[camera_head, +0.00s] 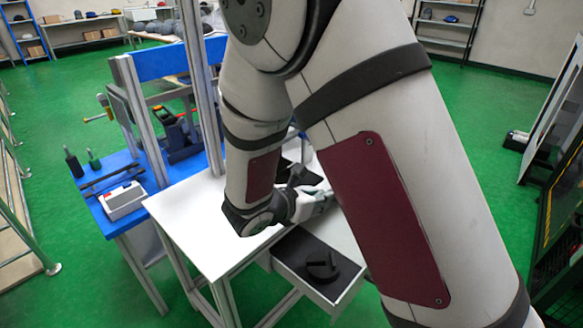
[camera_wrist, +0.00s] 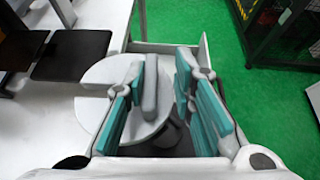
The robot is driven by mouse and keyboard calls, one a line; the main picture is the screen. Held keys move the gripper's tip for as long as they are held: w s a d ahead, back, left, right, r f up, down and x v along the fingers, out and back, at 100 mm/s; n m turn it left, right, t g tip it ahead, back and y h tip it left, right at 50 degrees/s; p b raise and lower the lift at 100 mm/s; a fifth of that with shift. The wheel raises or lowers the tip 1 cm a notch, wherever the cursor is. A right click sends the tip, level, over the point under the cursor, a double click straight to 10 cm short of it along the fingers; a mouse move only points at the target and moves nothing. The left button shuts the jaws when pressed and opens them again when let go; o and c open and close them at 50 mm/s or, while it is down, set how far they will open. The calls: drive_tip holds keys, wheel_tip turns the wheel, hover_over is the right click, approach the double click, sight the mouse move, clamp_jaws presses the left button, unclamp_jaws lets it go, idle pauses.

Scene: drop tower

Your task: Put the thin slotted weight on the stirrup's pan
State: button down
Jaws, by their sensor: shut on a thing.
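My gripper (camera_wrist: 165,85) has teal pads. In the wrist view its fingers are around the raised bar of a pale grey disc, which I take for the thin slotted weight (camera_wrist: 98,76). The bar stands close to the left finger, and the grip contact is hard to see. The disc is over the edge of the white table and the open drawer. In the head view my gripper (camera_head: 316,202) is partly hidden by my arm. I cannot make out the stirrup or its pan for certain in either view.
A black disc with a raised bar (camera_head: 321,265) lies in the open drawer (camera_head: 345,291). Dark square plates (camera_wrist: 74,55) are at the left in the wrist view. A metal upright frame (camera_head: 200,90) stands by the white table (camera_head: 190,215). A blue bench (camera_head: 118,222) is at left.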

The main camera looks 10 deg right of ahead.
drive_tip(key=shift+w+r+p, duration=0.4)
drive_tip(key=shift+w+r, duration=0.05)
drive_tip(key=w, duration=0.5)
drive_tip(key=w+d+f, duration=0.1)
drive_tip(key=w, duration=0.4)
drive_tip(key=w+b, duration=0.1)
drive_tip(key=w, duration=0.4)
drive_tip(key=shift+w+d+f, duration=0.2)
drive_tip(key=shift+w+d, duration=0.05)
drive_tip(key=shift+w+f, duration=0.2)
drive_tip(key=shift+f, duration=1.5)
drive_tip(key=shift+f+b, duration=0.2)
drive_tip(key=shift+b, duration=0.2)
drive_tip(key=c, duration=1.3)
unclamp_jaws()
drive_tip(key=shift+s+f, duration=0.1)
drive_tip(key=shift+c, duration=0.2)
drive_tip(key=shift+r, duration=0.2)
drive_tip(key=p+v, duration=0.1)
drive_tip(key=v, duration=1.1)
